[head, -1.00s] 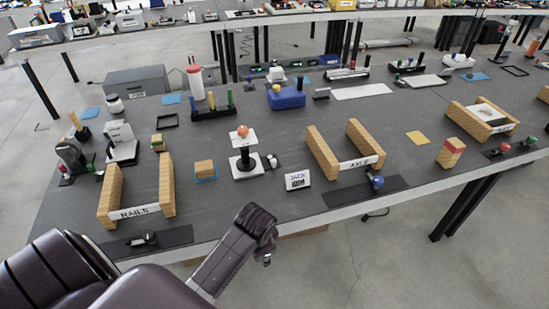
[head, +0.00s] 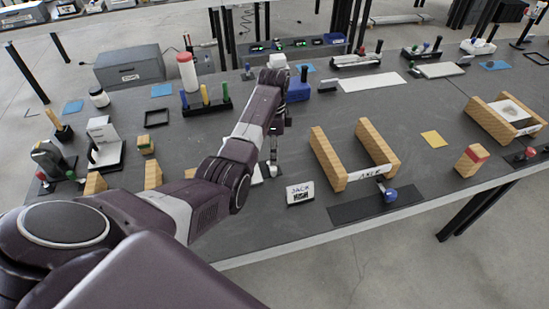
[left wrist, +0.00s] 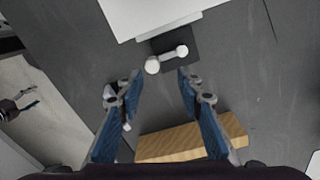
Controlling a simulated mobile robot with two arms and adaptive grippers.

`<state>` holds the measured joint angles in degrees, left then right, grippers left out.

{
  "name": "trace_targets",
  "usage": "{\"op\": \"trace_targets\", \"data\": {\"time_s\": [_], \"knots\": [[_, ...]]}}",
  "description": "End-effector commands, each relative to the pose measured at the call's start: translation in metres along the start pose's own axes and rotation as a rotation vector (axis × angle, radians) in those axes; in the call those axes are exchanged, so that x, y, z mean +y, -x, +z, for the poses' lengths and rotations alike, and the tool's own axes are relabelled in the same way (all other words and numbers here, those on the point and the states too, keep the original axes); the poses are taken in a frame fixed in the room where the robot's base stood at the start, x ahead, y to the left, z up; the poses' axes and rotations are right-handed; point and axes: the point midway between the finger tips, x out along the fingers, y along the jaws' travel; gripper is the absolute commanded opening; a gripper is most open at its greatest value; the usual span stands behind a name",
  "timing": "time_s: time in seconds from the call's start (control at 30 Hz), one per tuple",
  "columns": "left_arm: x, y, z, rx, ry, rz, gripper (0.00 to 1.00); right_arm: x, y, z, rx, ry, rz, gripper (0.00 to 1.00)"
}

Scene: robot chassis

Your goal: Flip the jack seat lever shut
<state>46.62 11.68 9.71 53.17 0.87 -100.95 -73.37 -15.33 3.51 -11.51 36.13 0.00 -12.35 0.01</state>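The jack seat is a white plate, mostly hidden behind my left arm in the head view; its edge (head: 257,173) shows beside the arm. In the left wrist view the white plate (left wrist: 150,14) is at the top. The lever, a white bar with a round knob (left wrist: 167,59) on a dark base, lies just below it. My left gripper (left wrist: 160,76) is open and empty, its blue fingers apart and pointing toward the lever, with the knob just beyond the gap. In the head view the left gripper (head: 274,150) hangs over the seat. My right gripper is not in view.
The JACK card (head: 299,193) stands close to the right of the gripper. The wooden AXLE rack (head: 327,157) is farther right; a wooden beam (left wrist: 190,139) shows below the fingers in the wrist view. A blue block (head: 298,90) stands behind.

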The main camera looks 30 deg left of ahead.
Motion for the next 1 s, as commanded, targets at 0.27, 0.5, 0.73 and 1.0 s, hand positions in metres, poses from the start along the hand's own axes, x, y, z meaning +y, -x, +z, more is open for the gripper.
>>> {"op": "trace_targets", "data": {"time_s": [0.27,0.5,0.73,1.0], "knots": [[0.001,-0.040,0.000,0.000,-0.001,0.004,0.34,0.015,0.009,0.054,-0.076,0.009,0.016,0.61],[0.001,-0.068,0.000,0.000,0.000,0.001,0.34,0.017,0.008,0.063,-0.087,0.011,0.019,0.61],[0.000,-0.075,-0.001,0.000,0.000,-0.001,0.34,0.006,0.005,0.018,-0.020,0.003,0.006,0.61],[0.000,-0.074,-0.001,0.000,0.000,-0.001,0.24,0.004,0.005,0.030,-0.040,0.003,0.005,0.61]]}}
